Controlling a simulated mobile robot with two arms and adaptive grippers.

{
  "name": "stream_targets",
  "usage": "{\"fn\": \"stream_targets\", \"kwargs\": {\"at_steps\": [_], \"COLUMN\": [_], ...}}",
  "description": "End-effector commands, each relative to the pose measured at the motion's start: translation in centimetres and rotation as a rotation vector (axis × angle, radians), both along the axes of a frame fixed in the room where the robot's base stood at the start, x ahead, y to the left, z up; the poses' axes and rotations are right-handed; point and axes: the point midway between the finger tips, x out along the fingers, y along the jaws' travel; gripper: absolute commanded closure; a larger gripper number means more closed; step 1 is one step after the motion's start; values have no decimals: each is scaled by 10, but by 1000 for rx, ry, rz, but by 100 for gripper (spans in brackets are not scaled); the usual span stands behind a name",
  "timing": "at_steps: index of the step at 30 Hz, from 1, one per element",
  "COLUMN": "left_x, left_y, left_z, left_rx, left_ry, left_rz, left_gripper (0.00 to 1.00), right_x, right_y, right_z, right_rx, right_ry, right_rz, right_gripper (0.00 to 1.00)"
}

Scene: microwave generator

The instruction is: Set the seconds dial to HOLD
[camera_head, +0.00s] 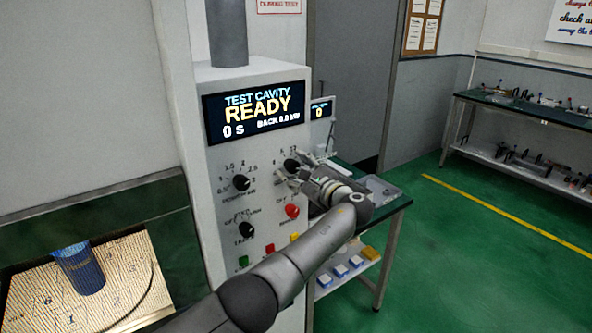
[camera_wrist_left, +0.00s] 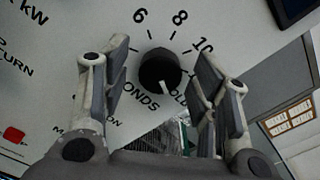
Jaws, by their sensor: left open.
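The seconds dial is a black round knob (camera_wrist_left: 160,70) on the pale front panel, and it also shows in the head view (camera_head: 291,165). In the left wrist view its white pointer line slants down and right, toward the letters "OLD" of a partly hidden label. The numbers 6, 8 and 10 arc above it. My left gripper (camera_head: 295,170) is open at the panel. In the wrist view its two fingers (camera_wrist_left: 163,58) stand on either side of the dial, with gaps visible. My right gripper is not in view.
The display (camera_head: 257,112) reads TEST CAVITY READY, 0 s. The power dial (camera_head: 241,183), another black knob (camera_head: 246,230), a red knob (camera_head: 292,211) and coloured buttons share the panel. A green-topped side table (camera_head: 392,208) stands to the right.

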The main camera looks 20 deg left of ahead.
Motion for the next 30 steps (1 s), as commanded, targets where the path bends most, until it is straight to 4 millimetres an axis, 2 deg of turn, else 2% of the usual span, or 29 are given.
{"fn": "stream_targets", "kwargs": {"at_steps": [7,15,19,24,30], "left_x": [-14,-49,-62,-72,-73], "left_y": [-19,-65,-82,-93,-95], "left_z": [-1,-1,-1,-1,-1], "left_rx": [-1,-2,-1,0,1], "left_ry": [-1,1,1,3,2], "left_rz": [-4,-4,-3,-1,-1], "left_gripper": [45,45,45,45,45], "right_x": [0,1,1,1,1], "right_y": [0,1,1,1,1], "right_z": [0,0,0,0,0], "right_rx": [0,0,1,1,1], "right_ry": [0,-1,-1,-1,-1], "right_rz": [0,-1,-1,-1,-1], "right_gripper": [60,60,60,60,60]}}
